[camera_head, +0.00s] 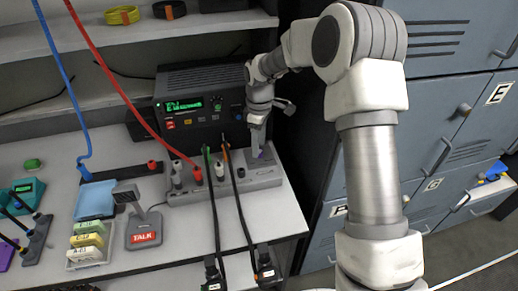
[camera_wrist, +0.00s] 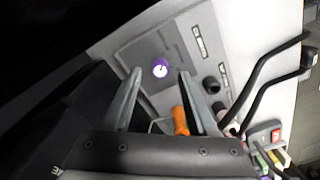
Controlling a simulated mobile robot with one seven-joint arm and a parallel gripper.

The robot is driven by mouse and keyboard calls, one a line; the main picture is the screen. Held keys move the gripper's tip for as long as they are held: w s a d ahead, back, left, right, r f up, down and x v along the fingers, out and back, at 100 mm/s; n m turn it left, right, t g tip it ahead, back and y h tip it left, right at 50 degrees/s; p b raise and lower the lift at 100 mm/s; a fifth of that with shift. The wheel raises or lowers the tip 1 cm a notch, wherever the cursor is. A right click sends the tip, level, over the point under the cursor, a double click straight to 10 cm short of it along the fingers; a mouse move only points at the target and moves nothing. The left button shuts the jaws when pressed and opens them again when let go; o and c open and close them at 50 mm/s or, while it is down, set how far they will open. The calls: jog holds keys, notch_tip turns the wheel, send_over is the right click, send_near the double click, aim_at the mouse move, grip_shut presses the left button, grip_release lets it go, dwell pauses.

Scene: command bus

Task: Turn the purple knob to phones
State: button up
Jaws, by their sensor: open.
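The purple knob (camera_wrist: 160,69) sits on a grey panel in the wrist view, with a white face and a small pointer mark. The labels around it are too small to read, so I cannot tell its setting. My gripper (camera_wrist: 160,74) is open, with one finger on each side of the knob in the picture. No contact with the knob shows. In the head view my gripper (camera_head: 257,143) points down over the right part of the grey panel box (camera_head: 207,192), and a bit of the purple knob (camera_head: 263,155) shows beside the fingers.
An orange plug (camera_wrist: 180,120) stands near the right finger in the wrist view. Black cables (camera_head: 238,205) and a red plug (camera_head: 197,175) rise from the panel box. A black radio (camera_head: 198,108) stands behind it.

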jog(key=shift+f, duration=0.95)
grip_shut()
